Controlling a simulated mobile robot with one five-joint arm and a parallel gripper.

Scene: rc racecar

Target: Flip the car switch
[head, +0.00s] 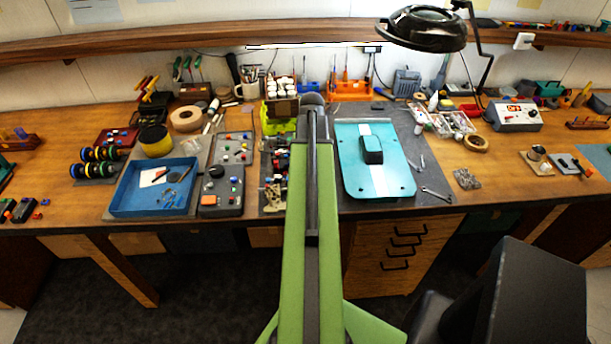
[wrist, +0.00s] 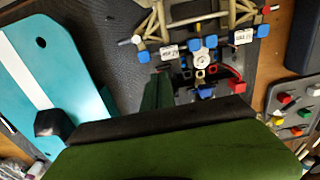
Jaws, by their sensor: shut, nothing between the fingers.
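The car chassis (wrist: 205,45) lies on a dark mat. In the wrist view it shows tan suspension arms, blue blocks, white labels and a round hub. A small red part (wrist: 236,86) and a blue part sit at its near end; I cannot tell which piece is the switch. In the head view the chassis (head: 273,180) is partly hidden behind my arm. The teal car body shell (head: 380,180) with a white stripe lies to its right. It also shows in the wrist view (wrist: 75,80). My gripper (wrist: 158,92) is shut and empty, beside the chassis's near end.
A blue tray (head: 125,205) and grey control boxes (head: 222,200) stand left of the chassis. Wrenches (head: 436,194) lie right of the shell. A black lamp (head: 424,28) hangs above the bench. Bare wood (head: 480,195) shows at the right front.

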